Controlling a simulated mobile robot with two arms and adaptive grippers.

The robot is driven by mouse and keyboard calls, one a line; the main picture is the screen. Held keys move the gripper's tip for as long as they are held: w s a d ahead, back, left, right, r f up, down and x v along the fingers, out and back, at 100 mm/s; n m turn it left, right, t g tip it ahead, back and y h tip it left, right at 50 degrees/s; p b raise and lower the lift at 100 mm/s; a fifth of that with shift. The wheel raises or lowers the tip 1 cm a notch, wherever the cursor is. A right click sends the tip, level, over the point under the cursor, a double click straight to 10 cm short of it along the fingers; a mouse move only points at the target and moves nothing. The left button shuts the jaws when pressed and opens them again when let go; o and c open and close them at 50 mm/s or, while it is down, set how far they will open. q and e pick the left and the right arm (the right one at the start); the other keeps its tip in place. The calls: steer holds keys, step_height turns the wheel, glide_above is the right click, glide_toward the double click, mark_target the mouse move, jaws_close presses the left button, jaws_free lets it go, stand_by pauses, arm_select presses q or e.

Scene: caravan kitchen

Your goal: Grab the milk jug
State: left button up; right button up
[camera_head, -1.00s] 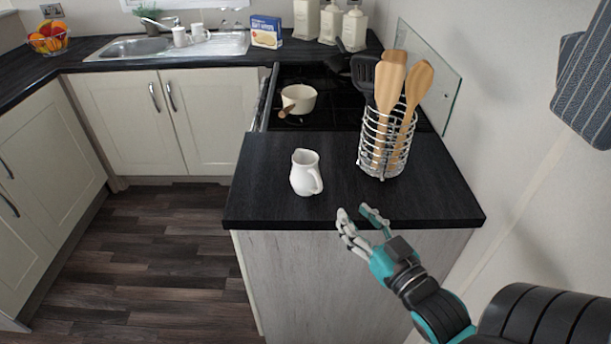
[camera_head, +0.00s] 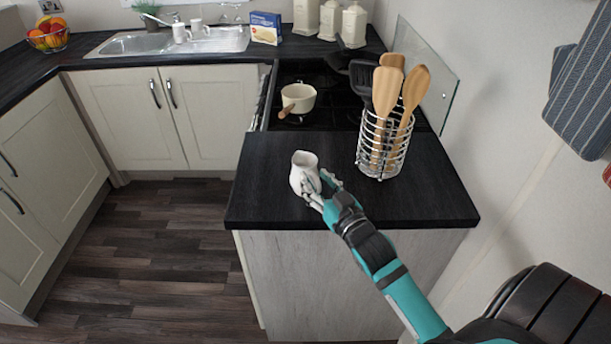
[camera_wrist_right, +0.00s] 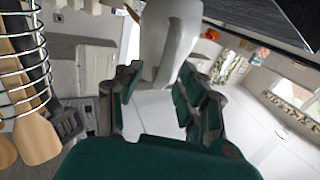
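The white milk jug (camera_head: 304,172) stands upright on the near end of the black worktop (camera_head: 262,205). My right gripper (camera_head: 321,190) reaches in from the lower right and is at the jug's right side, where the handle is largely hidden by the fingers. In the right wrist view the jug (camera_wrist_right: 168,38) is at the top centre, with its near part between the spread fingertips of my right gripper (camera_wrist_right: 158,80). The fingers look open; contact with the jug cannot be made out. My left gripper is not in view.
A wire utensil holder (camera_head: 384,150) with wooden and black utensils stands right of the jug. A cream pan (camera_head: 299,97) sits on the hob behind. A glass panel (camera_head: 428,75) and the wall bound the right side. The worktop left of the jug is clear.

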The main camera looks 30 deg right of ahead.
jaws_close()
stand_by(0.4)
steer(key=shift+w+r, duration=0.1)
steer(key=shift+r, duration=0.1)
